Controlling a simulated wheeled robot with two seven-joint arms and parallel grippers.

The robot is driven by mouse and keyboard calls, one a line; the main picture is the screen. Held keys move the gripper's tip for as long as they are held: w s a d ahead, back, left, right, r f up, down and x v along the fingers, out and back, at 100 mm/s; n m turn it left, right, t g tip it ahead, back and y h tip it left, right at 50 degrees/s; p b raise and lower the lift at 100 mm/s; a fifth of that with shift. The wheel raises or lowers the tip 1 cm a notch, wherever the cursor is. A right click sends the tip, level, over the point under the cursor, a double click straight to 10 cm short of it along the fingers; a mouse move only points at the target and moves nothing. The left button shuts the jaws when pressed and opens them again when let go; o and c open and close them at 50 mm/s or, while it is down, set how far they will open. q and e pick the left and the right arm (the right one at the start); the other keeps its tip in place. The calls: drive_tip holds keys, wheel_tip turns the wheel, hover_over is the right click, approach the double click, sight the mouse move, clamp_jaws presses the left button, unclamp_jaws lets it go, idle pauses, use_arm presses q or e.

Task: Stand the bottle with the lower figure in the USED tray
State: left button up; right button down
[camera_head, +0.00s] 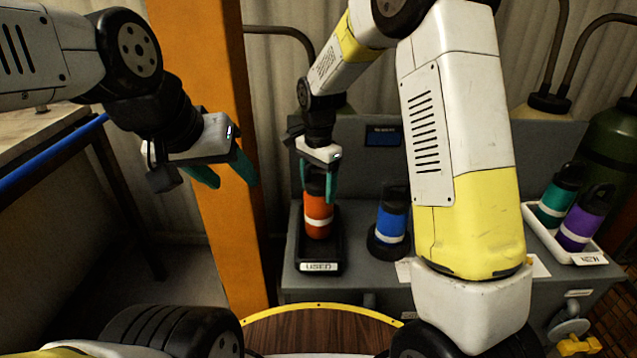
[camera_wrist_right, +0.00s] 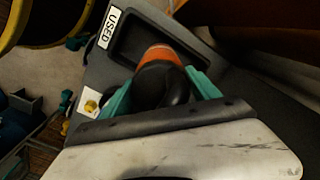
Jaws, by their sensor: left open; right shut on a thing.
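An orange bottle (camera_head: 319,212) with a white band and black cap stands upright at the black USED tray (camera_head: 331,262); whether its base touches the tray floor I cannot tell. My right gripper (camera_head: 318,185) is shut on its cap from above. The right wrist view shows the bottle (camera_wrist_right: 162,54) between the teal fingers (camera_wrist_right: 160,90), over the USED tray (camera_wrist_right: 128,42). A blue bottle (camera_head: 391,222) with a white band stands on a round black base to the right. My left gripper (camera_head: 222,172) is open and empty, left of the tray. No figures are readable on the bottles.
A white NEW tray (camera_head: 540,238) at the right holds a teal bottle (camera_head: 556,203) and a purple bottle (camera_head: 580,228). A small dark display (camera_head: 382,137) is on the grey panel behind. An orange post (camera_head: 215,230) stands left of the bench. My right arm hides part of the bench.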

drive_tip(key=shift+f, duration=1.3)
drive_tip(key=shift+c, duration=0.9)
unclamp_jaws()
